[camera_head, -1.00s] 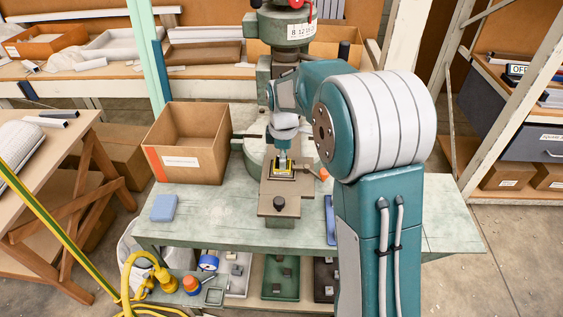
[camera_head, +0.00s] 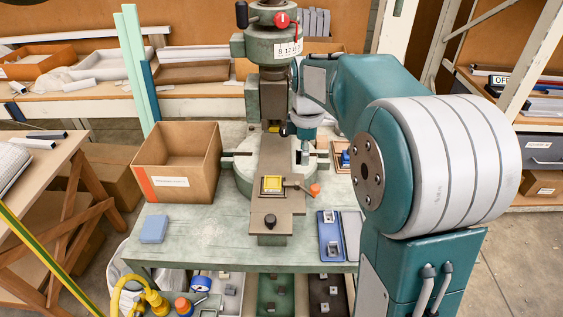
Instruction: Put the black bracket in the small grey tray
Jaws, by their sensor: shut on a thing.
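My gripper (camera_head: 303,153) points down over the press bed, behind and right of the yellow fixture. It is small in the view and its fingers are close together. The black bracket is too small and dark to make out clearly at the fingertips. The yellow fixture (camera_head: 272,184) on the press's brown plate shows no dark part in it. A small grey tray (camera_head: 207,305) seems to stand low at the front, on the shelf below the table, partly cut off by the frame edge.
The fly press (camera_head: 272,100) stands behind the fixture. A lever with an orange knob (camera_head: 315,189) sticks out at its right. A cardboard box (camera_head: 180,190) is at left, a blue tray (camera_head: 331,231) at right. A blue block (camera_head: 154,229) lies front left, with clear table beside it.

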